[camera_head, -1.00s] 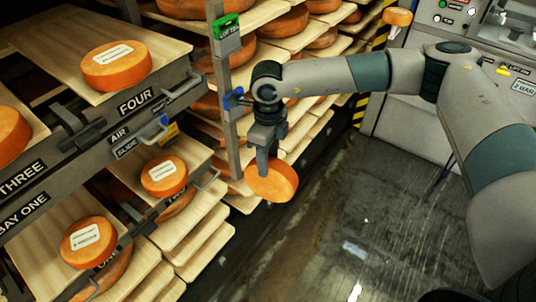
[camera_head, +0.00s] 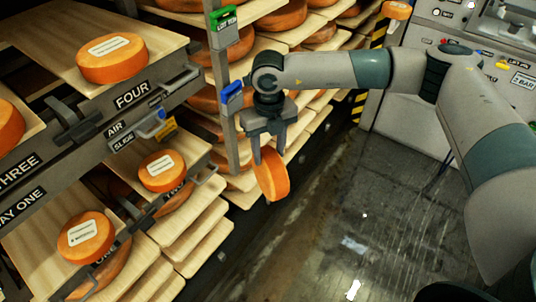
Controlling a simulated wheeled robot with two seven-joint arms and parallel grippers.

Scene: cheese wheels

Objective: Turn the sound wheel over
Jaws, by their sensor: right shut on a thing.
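An orange cheese wheel (camera_head: 273,175) hangs in my right gripper (camera_head: 268,150), in front of the rack and above the floor. The wheel stands on edge, its rim towards the right and its face tilted. I see no label on it. The gripper points down and its fingers are on the wheel's upper part; the wheel hides the finger tips in part. Other labelled wheels lie flat on boards: one on the FOUR shelf (camera_head: 112,58), one below it (camera_head: 163,171), one at the lower left (camera_head: 86,237). I cannot tell which is the sound wheel. My left gripper is not in view.
The rack's upright post (camera_head: 219,75) with a green tag (camera_head: 224,28) stands close to the left of my right gripper. Boards (camera_head: 196,236) stick out below. A control cabinet (camera_head: 420,75) stands at the back right. The floor (camera_head: 350,215) is free.

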